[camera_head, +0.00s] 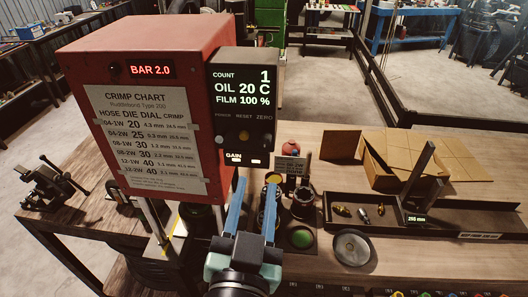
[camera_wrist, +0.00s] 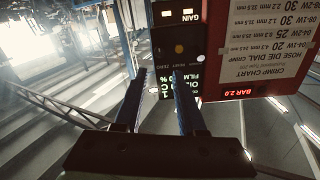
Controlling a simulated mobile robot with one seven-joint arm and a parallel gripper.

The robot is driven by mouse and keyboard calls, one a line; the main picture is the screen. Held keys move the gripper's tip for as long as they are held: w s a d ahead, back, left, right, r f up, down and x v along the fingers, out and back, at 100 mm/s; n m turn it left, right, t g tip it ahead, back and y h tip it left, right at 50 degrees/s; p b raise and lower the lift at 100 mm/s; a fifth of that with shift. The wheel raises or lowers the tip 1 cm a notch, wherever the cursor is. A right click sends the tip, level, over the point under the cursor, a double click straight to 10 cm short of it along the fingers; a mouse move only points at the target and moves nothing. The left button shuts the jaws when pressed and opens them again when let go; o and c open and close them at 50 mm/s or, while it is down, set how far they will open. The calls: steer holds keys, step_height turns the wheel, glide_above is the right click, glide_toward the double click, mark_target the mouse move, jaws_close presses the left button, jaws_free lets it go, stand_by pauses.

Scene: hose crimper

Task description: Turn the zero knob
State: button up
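The black control panel (camera_head: 243,105) is fixed to the right side of the red crimper housing and reads count 1, oil 20 C, film 100 %. The ZERO label (camera_head: 265,117) is at its right side; the knob under it is too dark to make out. An orange button (camera_head: 245,134) sits under RESET, and a pale knob (camera_head: 220,140) is at the panel's left edge. My gripper (camera_head: 256,170) has two blue fingers, spread apart and empty, just below and in front of the panel. The wrist view shows the panel (camera_wrist: 180,35) upside down beyond the open fingers (camera_wrist: 160,74).
The red crimper housing (camera_head: 140,60) with its crimp chart fills the left. A tray (camera_head: 455,222) with small fittings, a cardboard box (camera_head: 385,155) and a round dish (camera_head: 351,248) are on the bench to the right. A vise (camera_head: 52,190) stands at the left.

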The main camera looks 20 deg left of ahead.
mark_target(265, 143)
steer(key=b+x, duration=0.8)
steer(key=x, duration=0.1)
steer(key=shift+b, duration=0.4)
steer(key=shift+w+a, duration=0.15)
steer(key=shift+w, duration=0.6)
jaws_close()
